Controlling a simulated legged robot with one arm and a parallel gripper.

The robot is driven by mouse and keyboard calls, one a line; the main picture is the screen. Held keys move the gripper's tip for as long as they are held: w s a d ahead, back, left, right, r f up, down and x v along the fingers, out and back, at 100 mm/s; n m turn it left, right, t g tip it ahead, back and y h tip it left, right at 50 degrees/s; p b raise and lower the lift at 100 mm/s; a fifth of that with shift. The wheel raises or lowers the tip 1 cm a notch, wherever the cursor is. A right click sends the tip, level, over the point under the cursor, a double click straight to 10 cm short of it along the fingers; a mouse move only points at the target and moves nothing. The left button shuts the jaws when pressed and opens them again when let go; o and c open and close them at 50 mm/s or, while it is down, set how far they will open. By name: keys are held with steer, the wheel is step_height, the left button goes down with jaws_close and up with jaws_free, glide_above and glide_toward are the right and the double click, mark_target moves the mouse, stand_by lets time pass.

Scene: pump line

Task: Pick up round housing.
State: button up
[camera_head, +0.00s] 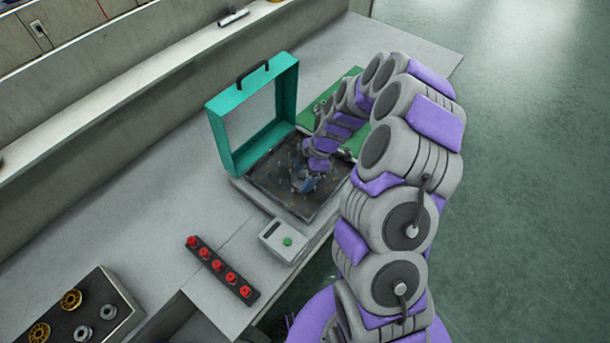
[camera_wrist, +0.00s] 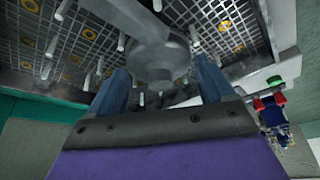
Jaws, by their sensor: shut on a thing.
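The round housing (camera_wrist: 158,58) is a grey rounded metal part in the middle of the wrist view. My gripper (camera_wrist: 163,78) is shut on it, with one blue finger on each side. In the head view my gripper (camera_head: 305,182) is low over the dark bed of the open teal-lidded fixture (camera_head: 290,210). The housing is too small and too covered by the gripper to make out there. I cannot tell whether it touches the bed.
The teal lid (camera_head: 222,137) stands open behind the bed. A green mat (camera_head: 352,137) lies behind my arm. A control box (camera_head: 284,241), a strip of red knobs (camera_head: 222,268) and a dark tray of metal parts (camera_head: 88,306) are in front. The bench left of the fixture is clear.

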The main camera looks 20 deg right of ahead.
steer(key=shift+r, duration=0.5)
step_height(320, 180, up, 3)
steer(key=shift+s+p, duration=0.1)
steer(key=shift+p, duration=0.45)
steer(key=s+r+p, duration=0.1)
steer(key=s+p, duration=0.1)
steer(key=s, duration=1.4)
steer(key=shift+w+d+r+p, duration=0.15)
steer(key=shift+r+p, duration=0.2)
steer(key=shift+r, duration=0.95)
steer(key=shift+s+d+r+p, duration=0.1)
steer(key=shift+r+p, duration=0.2)
steer(key=shift+r, duration=0.95)
